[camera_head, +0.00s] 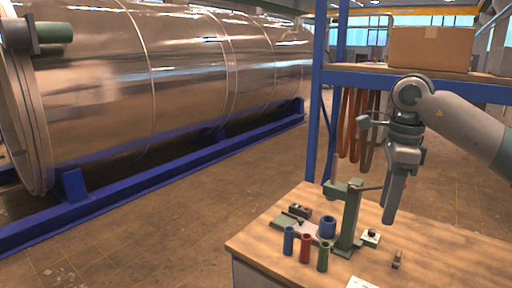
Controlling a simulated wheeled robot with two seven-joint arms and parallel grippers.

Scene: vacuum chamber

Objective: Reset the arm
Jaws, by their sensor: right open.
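My right arm (462,122) comes in from the right, in front of the blue shelf frame. My right gripper (392,205) points down above the wooden workbench (450,262). Its fingers are seen nearly edge-on, so the gap between them is hard to see; nothing shows held in them. It hangs to the right of the green stand (349,218) on the bench, apart from the bench top. My left arm and gripper do not show.
Blue, red (305,248) and green cylinders stand at the bench's front left, near a blue ring-shaped part (327,227). A cardboard box (431,47) sits on the shelf; hoses (358,125) hang below it. A large metal chamber (150,85) fills the left; floor between is clear.

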